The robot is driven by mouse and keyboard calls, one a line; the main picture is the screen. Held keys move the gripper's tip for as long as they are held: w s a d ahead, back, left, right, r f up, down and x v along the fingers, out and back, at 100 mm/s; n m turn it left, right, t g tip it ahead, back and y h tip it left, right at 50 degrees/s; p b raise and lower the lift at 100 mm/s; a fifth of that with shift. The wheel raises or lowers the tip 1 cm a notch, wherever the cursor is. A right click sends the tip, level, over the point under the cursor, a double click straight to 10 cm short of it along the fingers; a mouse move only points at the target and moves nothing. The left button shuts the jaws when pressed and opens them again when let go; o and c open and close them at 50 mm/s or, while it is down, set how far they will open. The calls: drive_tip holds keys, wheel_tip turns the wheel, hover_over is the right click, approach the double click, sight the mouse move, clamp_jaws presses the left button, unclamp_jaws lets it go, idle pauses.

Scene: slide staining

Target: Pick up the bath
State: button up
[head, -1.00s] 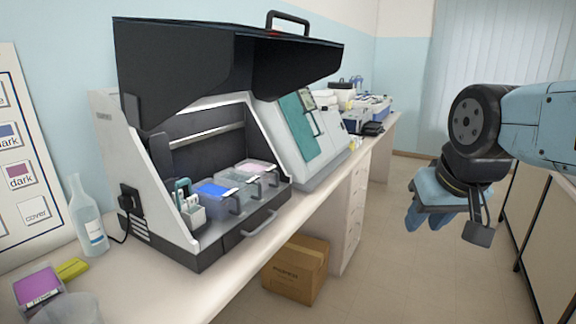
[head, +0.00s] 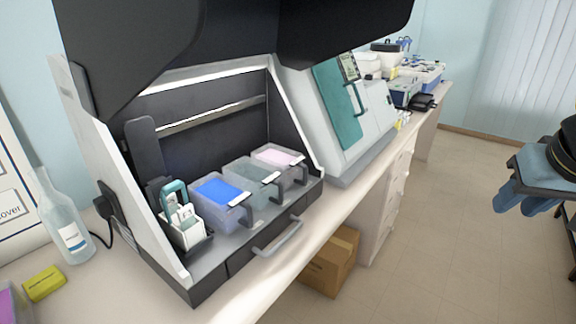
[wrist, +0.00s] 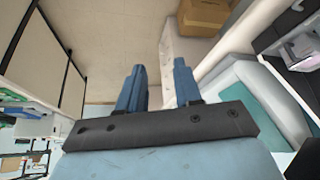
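Three baths with dark handles stand in a row inside the open hood in the head view: one with blue liquid (head: 222,196), a clear, greyish one (head: 252,182) in the middle, and one with pink liquid (head: 279,160). Part of a purple bath (head: 8,302) shows at the lower left edge. My gripper (head: 522,196) hangs at the right edge, over the floor and well away from the baths. In the wrist view my gripper (wrist: 159,88) has its two blue fingers apart with nothing between them.
A white slide rack with a teal handle (head: 182,222) stands left of the blue bath. The hood's dark cover (head: 340,30) overhangs the baths. A bottle (head: 66,225) and yellow block (head: 44,284) are at left. A cardboard box (head: 331,262) is on the floor.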

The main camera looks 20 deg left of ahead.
drive_tip(key=w+r+n+t+h, duration=0.1)
drive_tip(key=w+r+n+t, duration=0.15)
drive_tip(key=w, duration=1.05)
drive_tip(key=w+a+n+t+y, duration=0.2)
drive_tip(key=w+a+t, duration=0.3)
drive_tip(key=w, duration=0.5)
drive_tip(key=w+a+f+n+g+y, duration=0.1)
drive_tip(key=a+f+n+g+y, duration=0.1)
drive_tip(key=a, duration=0.9)
drive_tip(key=w+a+f+n+g+y, duration=0.2)
drive_tip(key=a+f+n+g+y, duration=0.1)
drive_tip(key=a, duration=0.7)
drive_tip(key=w+a+f+n+g+y, duration=0.1)
drive_tip(key=a+f+n+g+y, duration=0.2)
drive_tip(key=a+f+y, duration=0.3)
drive_tip(key=shift+w+a+f+n+y, duration=0.1)
drive_tip(key=shift+w+a+n, duration=0.1)
drive_tip(key=shift+a, duration=0.75)
drive_tip(key=shift+w+a+r+n+y, duration=0.1)
drive_tip(key=shift+a+n, duration=0.05)
drive_tip(key=shift+a, duration=0.75)
drive_tip(key=shift+w+a+f+n+y, duration=0.1)
drive_tip(key=shift+a+n, duration=0.1)
drive_tip(key=shift+a, duration=0.75)
drive_tip(key=shift+x, duration=2.65)
drive_tip(key=shift+d+f, duration=0.15)
clamp_jaws()
